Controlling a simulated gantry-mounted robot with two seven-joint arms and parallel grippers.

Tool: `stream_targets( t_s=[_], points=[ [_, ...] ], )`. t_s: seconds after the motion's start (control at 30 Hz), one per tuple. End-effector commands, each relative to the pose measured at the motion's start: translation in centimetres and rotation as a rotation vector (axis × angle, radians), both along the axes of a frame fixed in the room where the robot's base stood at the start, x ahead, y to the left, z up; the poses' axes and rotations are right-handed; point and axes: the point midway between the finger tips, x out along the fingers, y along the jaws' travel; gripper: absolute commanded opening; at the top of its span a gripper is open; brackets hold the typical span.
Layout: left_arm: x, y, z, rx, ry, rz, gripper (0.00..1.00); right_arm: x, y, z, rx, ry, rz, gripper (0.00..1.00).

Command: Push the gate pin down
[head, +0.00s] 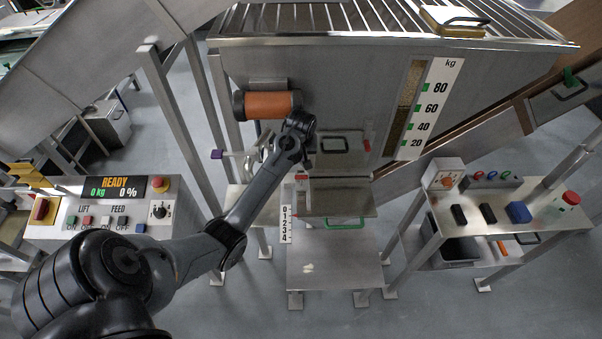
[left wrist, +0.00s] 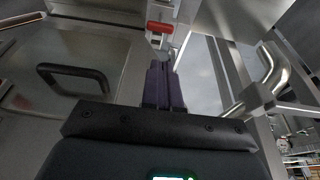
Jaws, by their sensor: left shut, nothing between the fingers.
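The red-topped pin (left wrist: 160,27), which I take to be the gate pin, shows just past my left gripper's fingertips in the left wrist view. A small red piece (head: 301,177), probably the same pin, shows below the gripper in the head view. The steel gate plate (head: 340,143) with a black handle is right of my gripper there; its handle shows large in the left wrist view (left wrist: 75,75). My left gripper (left wrist: 163,80) is shut and empty, its dark fingers pointing toward the pin. Contact cannot be told. In the head view, my arm mostly hides the fingers.
A bent metal tube (left wrist: 265,70) is close beside the fingers. The orange roller (head: 272,105) and a purple-knobbed lever (head: 217,154) are left of the gate. A lower plate with a green handle (head: 343,222) is below. A control panel (head: 100,205) stands left, a button bench (head: 500,215) right.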

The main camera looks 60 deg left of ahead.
Motion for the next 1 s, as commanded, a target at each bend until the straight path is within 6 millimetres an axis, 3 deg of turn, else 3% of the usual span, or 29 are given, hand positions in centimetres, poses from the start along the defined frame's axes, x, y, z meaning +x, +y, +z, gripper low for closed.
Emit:
stream_targets(
  t_s=[0.4, 0.6, 1.0],
  points=[
    [1.0, 1.8, -7.3, -0.002, 0.004, 0.000, 0.00, 0.0, 0.3, 0.5, 0.011, 0.000, -0.005, 0.43],
    [1.0, 1.8, -9.9, -0.002, 0.004, 0.000, 0.00, 0.0, 0.4, 0.8, 0.015, 0.000, -0.007, 0.43],
    [1.0, 1.8, -11.5, -0.001, 0.001, -0.001, 0.00, 0.0, 0.4, 0.9, 0.012, 0.001, -0.005, 0.43]
  ],
)
